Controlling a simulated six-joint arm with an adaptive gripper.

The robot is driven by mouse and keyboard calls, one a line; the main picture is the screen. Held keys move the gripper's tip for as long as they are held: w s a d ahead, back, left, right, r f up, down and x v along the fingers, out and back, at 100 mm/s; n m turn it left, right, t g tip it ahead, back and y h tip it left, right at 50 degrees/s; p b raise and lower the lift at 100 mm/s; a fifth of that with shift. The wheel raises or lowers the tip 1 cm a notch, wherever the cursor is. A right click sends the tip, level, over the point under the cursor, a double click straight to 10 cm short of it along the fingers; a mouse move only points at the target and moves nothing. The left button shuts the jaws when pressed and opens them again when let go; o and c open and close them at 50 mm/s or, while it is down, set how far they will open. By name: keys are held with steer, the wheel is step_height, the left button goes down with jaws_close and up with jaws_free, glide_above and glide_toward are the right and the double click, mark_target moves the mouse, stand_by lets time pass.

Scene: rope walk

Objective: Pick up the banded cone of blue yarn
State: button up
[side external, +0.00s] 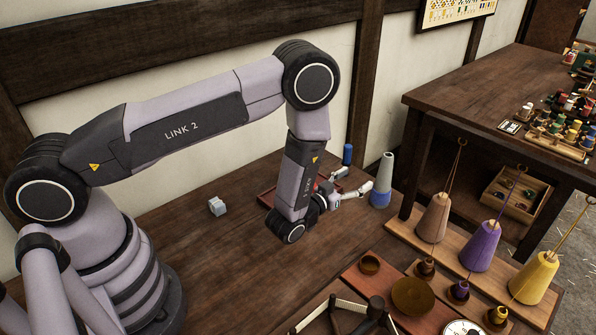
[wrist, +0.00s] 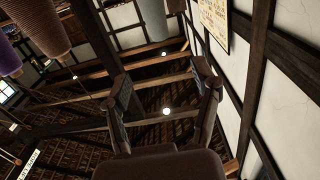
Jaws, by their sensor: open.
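The cone of blue yarn (side external: 381,182) stands upright on the dark wooden table, beside the front corner of the higher bench. It is pale grey toward the top and blue at the base. My gripper (side external: 354,181) is just left of the cone, low over the table, with its fingers pointing towards it. The fingers are apart with nothing between them. In the wrist view my gripper (wrist: 163,85) is also open and empty. A pale grey-blue cone (wrist: 152,16), probably the same one, shows at the top edge there, beyond the fingertips.
A dark blue cylinder (side external: 347,154) stands behind my gripper. A reddish tray (side external: 268,196) lies partly hidden behind my arm. Tan (side external: 432,220), purple (side external: 480,248) and yellow (side external: 534,278) cones stand on a board at right. A small grey block (side external: 217,206) sits on clear table at left.

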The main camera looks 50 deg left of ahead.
mark_target(385, 158)
steer(key=w, duration=1.3)
steer(key=shift+r, duration=0.1)
steer(key=c, duration=1.1)
steer(key=shift+r, duration=0.1)
